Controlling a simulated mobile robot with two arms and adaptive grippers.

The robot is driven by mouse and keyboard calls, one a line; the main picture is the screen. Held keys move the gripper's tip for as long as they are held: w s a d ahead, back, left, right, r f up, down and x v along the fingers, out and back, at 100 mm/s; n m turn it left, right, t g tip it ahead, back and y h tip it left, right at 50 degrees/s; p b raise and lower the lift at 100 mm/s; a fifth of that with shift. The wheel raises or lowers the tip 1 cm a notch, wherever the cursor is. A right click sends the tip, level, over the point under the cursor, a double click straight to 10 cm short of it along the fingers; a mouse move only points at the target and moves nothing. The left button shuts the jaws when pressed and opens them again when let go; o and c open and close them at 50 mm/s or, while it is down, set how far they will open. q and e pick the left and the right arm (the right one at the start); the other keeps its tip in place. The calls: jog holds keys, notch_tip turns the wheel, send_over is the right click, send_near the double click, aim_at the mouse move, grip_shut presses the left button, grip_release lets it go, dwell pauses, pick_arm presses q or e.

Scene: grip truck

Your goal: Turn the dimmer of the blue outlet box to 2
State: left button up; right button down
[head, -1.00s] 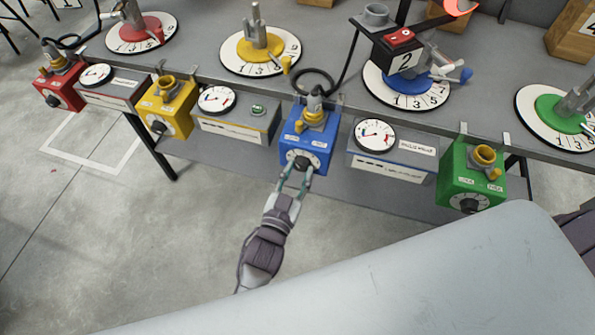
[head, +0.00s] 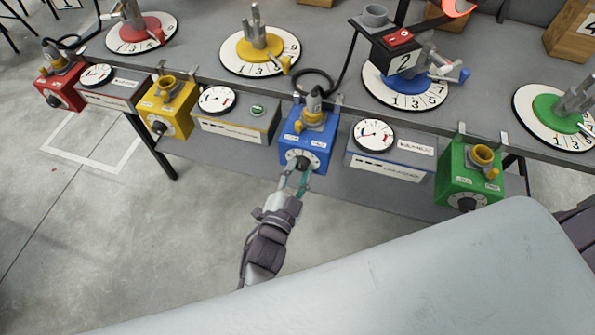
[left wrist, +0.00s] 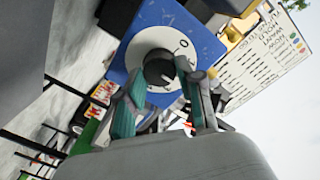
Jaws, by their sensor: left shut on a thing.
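The blue outlet box (head: 308,138) hangs on the front edge of the table in the head view. Its dimmer is a black knob (head: 303,163) on a white dial on the box's front face. In the left wrist view the knob (left wrist: 160,70) stands in the middle of the white dial (left wrist: 150,45), and the blue box (left wrist: 190,25) is tilted in the picture. My left gripper (head: 298,182) is shut on the knob, with its teal fingers (left wrist: 160,108) on either side of it. The dial's number setting is too small to read. My right gripper is not in view.
A yellow box (head: 167,105), a red box (head: 60,92) and a green box (head: 470,175) hang along the same edge. Gauge boxes (head: 392,160) hang between them. Numbered round discs stand on the table above. Floor in front is clear.

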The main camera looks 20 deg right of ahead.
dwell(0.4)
pick_arm(q)
jog(key=o, duration=1.2)
jog(key=shift+c, duration=0.2)
jog(key=shift+s, duration=0.1)
jog(key=v, duration=1.2)
